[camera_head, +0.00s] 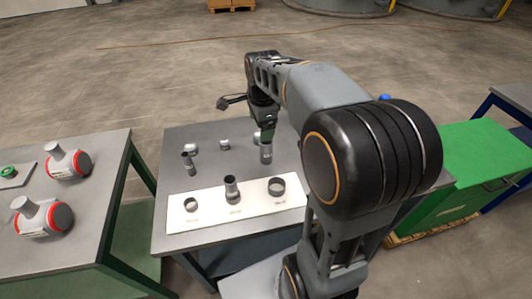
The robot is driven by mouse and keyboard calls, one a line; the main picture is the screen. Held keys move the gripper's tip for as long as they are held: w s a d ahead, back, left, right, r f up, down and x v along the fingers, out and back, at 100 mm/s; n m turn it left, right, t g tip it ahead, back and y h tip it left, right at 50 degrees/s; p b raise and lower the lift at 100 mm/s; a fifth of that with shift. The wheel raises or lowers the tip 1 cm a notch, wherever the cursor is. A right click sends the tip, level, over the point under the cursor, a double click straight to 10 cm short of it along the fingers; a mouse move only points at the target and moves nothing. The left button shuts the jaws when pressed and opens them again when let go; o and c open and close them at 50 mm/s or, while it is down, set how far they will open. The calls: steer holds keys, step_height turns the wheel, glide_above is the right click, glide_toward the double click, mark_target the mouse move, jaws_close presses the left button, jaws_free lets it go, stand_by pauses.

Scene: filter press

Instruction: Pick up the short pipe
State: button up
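My gripper (267,135) points down over the right part of the grey table (212,132). A grey upright cylinder (266,154), which may be the short pipe, is directly below or between its fingers. I cannot tell whether the fingers touch it or whether it stands on the table. Another short upright pipe piece (188,161) stands at the left of the table. A white board (212,219) at the front carries a small ring (190,204), a taller dark pipe (232,188) and a wider ring (276,187).
A small metal fitting (224,144) lies at the back of the table, and another pale piece (257,136) is partly hidden by my gripper. A left table (95,190) holds red-and-white fittings (68,163). A green cabinet (480,155) stands at the right.

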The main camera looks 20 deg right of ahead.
mark_target(265, 147)
steer(key=w+d+f+m, duration=0.1)
steer(key=w+f+m, duration=0.1)
steer(key=m, duration=0.1)
steer(key=w+d+f+m+g, duration=0.1)
steer(key=w+d+m, duration=0.1)
steer(key=w+m, duration=0.1)
steer(key=w+d+f+m+b, duration=0.1)
steer(key=w+d+f+m, duration=0.1)
steer(key=m, duration=0.3)
steer(key=shift+w+f+g, duration=0.25)
steer(key=shift+f+g, duration=0.05)
steer(key=shift+f, duration=0.05)
steer(key=shift+m, duration=0.3)
step_height(265, 147, down, 8)
steer(key=shift+w+f, duration=0.1)
steer(key=shift+a+f+p, duration=0.1)
steer(key=shift+f+p, duration=0.55)
steer(key=shift+f, duration=2.05)
steer(key=c, duration=1)
